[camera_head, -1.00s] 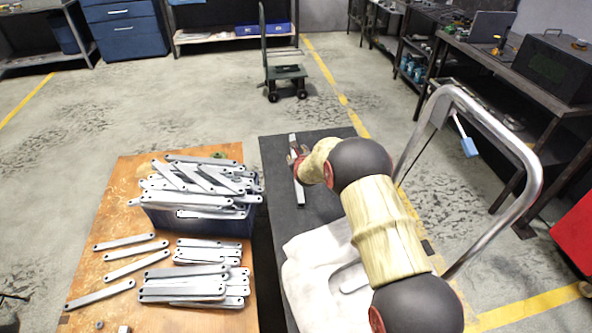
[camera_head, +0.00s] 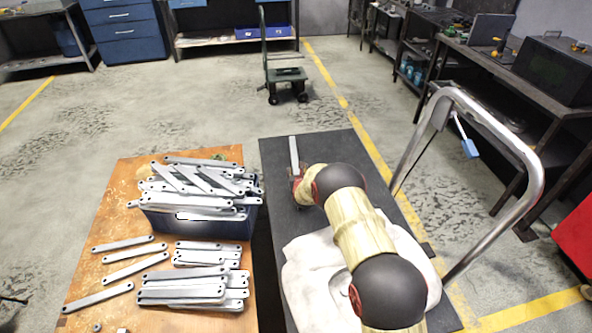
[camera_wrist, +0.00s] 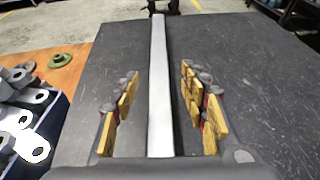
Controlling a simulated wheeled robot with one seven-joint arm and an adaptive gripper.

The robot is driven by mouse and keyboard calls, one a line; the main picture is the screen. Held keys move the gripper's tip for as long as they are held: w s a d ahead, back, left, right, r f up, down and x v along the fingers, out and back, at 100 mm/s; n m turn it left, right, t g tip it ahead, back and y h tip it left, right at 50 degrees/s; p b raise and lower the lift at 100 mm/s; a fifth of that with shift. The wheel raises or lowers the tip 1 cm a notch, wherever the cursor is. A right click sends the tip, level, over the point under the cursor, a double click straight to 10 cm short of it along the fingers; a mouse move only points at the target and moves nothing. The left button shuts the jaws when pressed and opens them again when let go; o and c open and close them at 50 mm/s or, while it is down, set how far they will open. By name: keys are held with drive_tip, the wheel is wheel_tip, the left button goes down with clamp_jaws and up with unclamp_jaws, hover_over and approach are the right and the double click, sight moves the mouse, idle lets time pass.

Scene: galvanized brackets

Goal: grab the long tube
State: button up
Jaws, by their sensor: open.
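The long tube (camera_head: 294,152) is a straight, light-grey metal bar lying on the dark flat top of a cart (camera_head: 330,146). In the wrist view the tube (camera_wrist: 160,85) runs from the near edge up to the far end of the dark surface. My gripper (camera_wrist: 160,95) is open, with yellow-padded fingers on both sides of the tube and a gap to each side. In the head view my gripper (camera_head: 297,182) is over the tube's nearer part, and my arm hides the tube's near end.
A wooden table (camera_head: 122,195) stands left of the cart. On it a blue bin (camera_head: 200,226) is heaped with grey brackets, with more brackets (camera_head: 185,288) lying in front. The cart's bent metal handle (camera_head: 533,185) rises on the right. The cart top right of the tube is clear.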

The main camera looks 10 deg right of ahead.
sight(296, 167)
drive_tip(key=shift+w+f, duration=0.95)
drive_tip(key=shift+w, duration=0.1)
drive_tip(key=shift+x, duration=0.95)
clamp_jaws()
drive_tip(key=shift+w+r, duration=0.1)
drive_tip(key=shift+r, duration=0.1)
